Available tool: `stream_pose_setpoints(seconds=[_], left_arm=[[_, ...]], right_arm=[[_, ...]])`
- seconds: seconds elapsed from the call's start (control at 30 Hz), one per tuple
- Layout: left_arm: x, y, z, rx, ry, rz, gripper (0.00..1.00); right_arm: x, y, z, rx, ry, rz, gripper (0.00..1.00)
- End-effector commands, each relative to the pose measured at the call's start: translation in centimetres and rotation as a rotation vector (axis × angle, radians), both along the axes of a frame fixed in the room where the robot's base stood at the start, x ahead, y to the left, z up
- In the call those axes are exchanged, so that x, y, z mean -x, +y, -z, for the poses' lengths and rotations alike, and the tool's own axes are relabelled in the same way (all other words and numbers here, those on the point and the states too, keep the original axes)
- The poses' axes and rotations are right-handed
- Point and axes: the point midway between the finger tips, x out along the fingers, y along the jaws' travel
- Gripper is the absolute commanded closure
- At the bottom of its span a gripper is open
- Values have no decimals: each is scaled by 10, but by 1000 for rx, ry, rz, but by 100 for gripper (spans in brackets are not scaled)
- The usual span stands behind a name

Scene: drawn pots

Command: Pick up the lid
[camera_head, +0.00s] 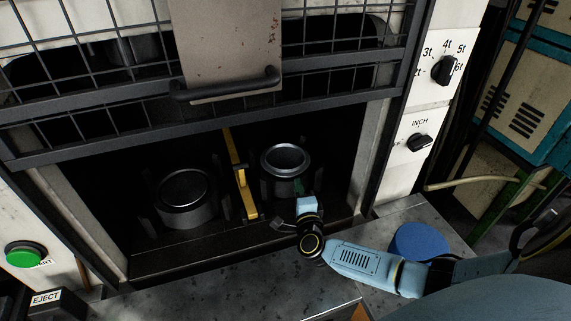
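Two round metal pots stand inside the dark machine bay: a left pot (187,207) and a right pot (285,160) with a bright rim. I cannot tell whether the left pot's dark top is a lid or an opening. A flat blue disc (418,242), possibly a lid, lies on the metal ledge at the right, partly behind my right arm. My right gripper (284,222) is at the bay's front edge, in front of the right pot and apart from the disc. Its fingers are small and dark, so their opening is unclear. My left gripper is out of view.
A yellow upright bar (241,180) stands between the pots. A raised mesh guard (110,65) with a dark handle (225,88) hangs above the bay. Control panels with knobs (444,71) and a green button (25,254) flank it. The front ledge (230,290) is mostly clear.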

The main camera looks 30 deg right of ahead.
Motion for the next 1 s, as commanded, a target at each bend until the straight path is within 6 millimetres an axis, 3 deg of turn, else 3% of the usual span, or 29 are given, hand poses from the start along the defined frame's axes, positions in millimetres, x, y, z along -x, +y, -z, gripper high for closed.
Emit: stream_pose_setpoints(seconds=[0.1, 0.3, 0.53, 0.67, 1.0], left_arm=[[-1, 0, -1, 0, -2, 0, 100], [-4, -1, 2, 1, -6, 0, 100], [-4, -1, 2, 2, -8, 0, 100], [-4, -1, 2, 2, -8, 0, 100], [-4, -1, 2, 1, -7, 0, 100]], right_arm=[[-19, -3, -4, 2, -3, 0, 86], [-35, -10, -2, 0, 0, -1, 86], [-36, -11, -2, -1, 0, 0, 86], [-36, -11, -2, 0, 0, 0, 100], [-36, -11, -3, -1, -1, 0, 100]])
